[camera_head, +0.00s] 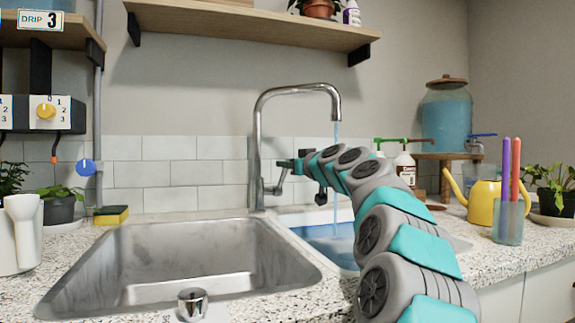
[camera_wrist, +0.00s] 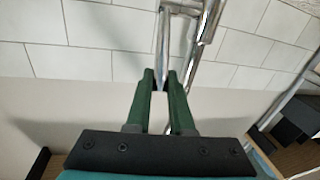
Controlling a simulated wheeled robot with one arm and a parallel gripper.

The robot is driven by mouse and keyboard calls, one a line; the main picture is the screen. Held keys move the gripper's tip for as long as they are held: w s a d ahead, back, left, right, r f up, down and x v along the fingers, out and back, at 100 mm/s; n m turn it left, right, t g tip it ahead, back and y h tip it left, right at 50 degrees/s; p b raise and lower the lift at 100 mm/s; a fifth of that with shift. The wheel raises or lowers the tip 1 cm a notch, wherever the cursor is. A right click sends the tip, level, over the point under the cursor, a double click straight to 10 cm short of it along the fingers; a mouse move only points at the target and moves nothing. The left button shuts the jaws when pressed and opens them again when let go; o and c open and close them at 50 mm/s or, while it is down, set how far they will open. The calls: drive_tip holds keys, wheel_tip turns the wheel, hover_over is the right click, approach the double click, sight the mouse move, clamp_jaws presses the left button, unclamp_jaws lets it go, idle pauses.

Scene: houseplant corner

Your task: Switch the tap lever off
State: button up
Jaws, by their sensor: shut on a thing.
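The chrome tap (camera_head: 258,140) stands behind the sinks, its spout arching over the right basin. A thin stream of water (camera_head: 336,132) runs from the spout into that basin, which holds blue water (camera_head: 330,240). The tap lever (camera_head: 276,187) is at the lower right of the tap body and slants upward. My gripper (camera_head: 285,164) is beside the tap at the lever's upper end. In the wrist view my gripper (camera_wrist: 161,80) has its green fingers closed around the end of the lever (camera_wrist: 162,45); the tap body (camera_wrist: 204,35) is just right of it.
The left steel basin (camera_head: 190,265) is empty. A sponge (camera_head: 111,215) lies at its back left. A yellow watering can (camera_head: 483,201) and a cup with two coloured sticks (camera_head: 508,222) stand on the right counter. A shelf (camera_head: 250,25) hangs above the tap.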

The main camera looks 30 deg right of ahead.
clamp_jaws()
idle(0.8)
